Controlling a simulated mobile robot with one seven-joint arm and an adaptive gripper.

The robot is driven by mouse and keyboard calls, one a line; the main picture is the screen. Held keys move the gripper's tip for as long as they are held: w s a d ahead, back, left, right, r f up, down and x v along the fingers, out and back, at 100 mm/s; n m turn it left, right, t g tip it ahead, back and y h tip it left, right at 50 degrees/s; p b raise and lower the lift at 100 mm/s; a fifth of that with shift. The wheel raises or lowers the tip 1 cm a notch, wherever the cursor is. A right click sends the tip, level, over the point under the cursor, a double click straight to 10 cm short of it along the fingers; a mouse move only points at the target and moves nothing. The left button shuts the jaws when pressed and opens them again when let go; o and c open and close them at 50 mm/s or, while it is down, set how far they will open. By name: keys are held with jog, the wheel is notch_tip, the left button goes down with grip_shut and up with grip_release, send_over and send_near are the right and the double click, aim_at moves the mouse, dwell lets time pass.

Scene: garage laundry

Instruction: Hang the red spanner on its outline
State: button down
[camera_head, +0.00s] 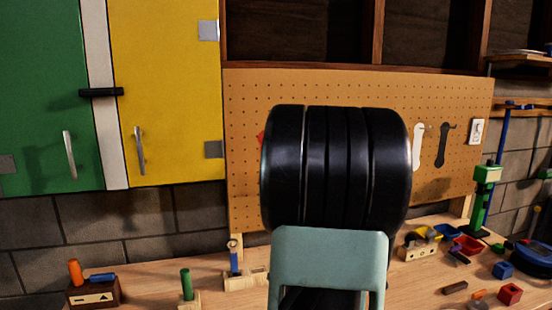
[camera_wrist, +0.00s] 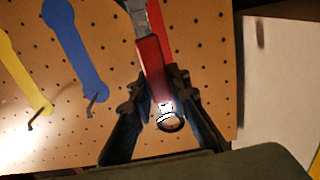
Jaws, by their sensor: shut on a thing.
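My gripper (camera_wrist: 165,95) is shut on the red spanner (camera_wrist: 150,68) in the wrist view. The spanner has a red handle, a grey end at the top of the picture and a shiny ring end between the fingers. It is in front of the pegboard (camera_wrist: 115,60); I cannot tell whether it touches it. In the head view my black arm hides the gripper and the middle of the pegboard (camera_head: 244,100). A small red patch (camera_head: 262,138) shows at the arm's left edge; spanner or outline, I cannot tell.
Blue (camera_wrist: 75,45) and yellow (camera_wrist: 22,62) spanner shapes with hooks are beside the held spanner. White (camera_head: 416,147) and dark (camera_head: 441,147) shapes are at the board's right. A yellow cabinet (camera_head: 170,90) adjoins the board's left. The workbench (camera_head: 420,290) below holds several toys and blocks.

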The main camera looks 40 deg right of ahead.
jog(key=f+x, duration=0.1)
jog(key=x, duration=0.6)
jog(key=shift+w+f+b, duration=0.25)
jog(key=shift+f+b, duration=0.05)
jog(key=shift+f, duration=0.05)
dwell(0.4)
jog(key=shift+d, duration=0.1)
dwell(0.5)
jog(key=c, duration=1.8)
grip_release()
jog(key=shift+o, duration=0.2)
jog(key=v, duration=1.2)
